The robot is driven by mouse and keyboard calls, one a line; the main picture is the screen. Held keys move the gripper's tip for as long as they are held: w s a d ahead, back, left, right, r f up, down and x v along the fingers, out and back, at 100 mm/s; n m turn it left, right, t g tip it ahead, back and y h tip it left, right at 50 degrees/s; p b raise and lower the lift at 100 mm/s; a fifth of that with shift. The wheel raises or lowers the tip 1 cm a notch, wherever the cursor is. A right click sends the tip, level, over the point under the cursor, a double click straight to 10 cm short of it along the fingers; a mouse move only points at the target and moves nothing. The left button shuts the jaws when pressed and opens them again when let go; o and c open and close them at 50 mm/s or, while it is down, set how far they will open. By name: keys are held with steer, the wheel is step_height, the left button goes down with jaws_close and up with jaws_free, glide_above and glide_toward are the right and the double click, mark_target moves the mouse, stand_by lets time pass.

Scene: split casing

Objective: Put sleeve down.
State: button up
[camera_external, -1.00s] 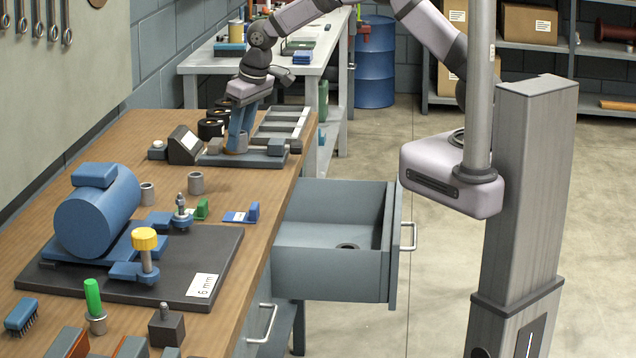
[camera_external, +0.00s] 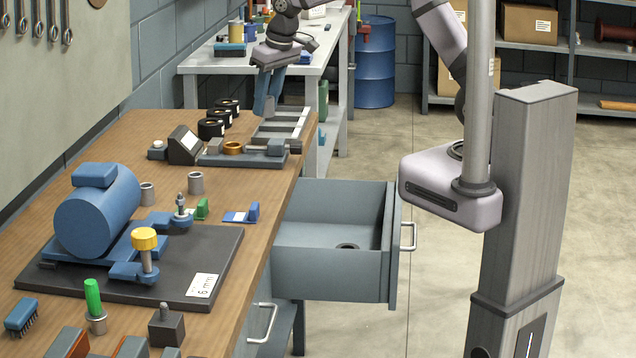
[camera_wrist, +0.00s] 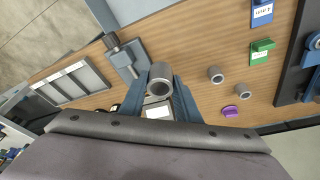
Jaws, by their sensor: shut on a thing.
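In the external view the held sleeve is hidden or too small to make out. The tray also shows in the wrist view (camera_wrist: 88,74), left of the sleeve. Two more grey sleeves stand on the bench (camera_external: 196,183) (camera_external: 148,194), apart from my gripper.
A dark clamping fixture (camera_external: 215,160) with a copper-coloured ring (camera_external: 233,147) lies nearer than my gripper. Black rings (camera_external: 211,128) and a tilted display box (camera_external: 185,145) stand to its left. An open drawer (camera_external: 330,262) juts out at right. The blue motor (camera_external: 97,212) stands nearer.

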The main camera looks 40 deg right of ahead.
steer(key=s+d+m+b, duration=0.1)
steer(key=d+m+b, duration=0.15)
steer(key=d, duration=0.95)
steer(key=m+h+b, duration=0.1)
steer(key=m+b, duration=0.1)
steer(key=b, duration=0.2)
glide_above(346, 233)
steer(key=shift+s+f, duration=0.2)
steer(key=shift+f, duration=7.6)
steer(key=shift+s+f, duration=0.2)
steer(key=shift+f, duration=7.55)
steer(key=shift+f+b, duration=1.15)
steer(key=shift+f, duration=0.7)
steer(key=shift+f, duration=0.1)
steer(key=o, duration=0.8)
steer(key=shift+f, duration=0.1)
steer(key=shift+c, duration=0.2)
steer(key=o, duration=0.4)
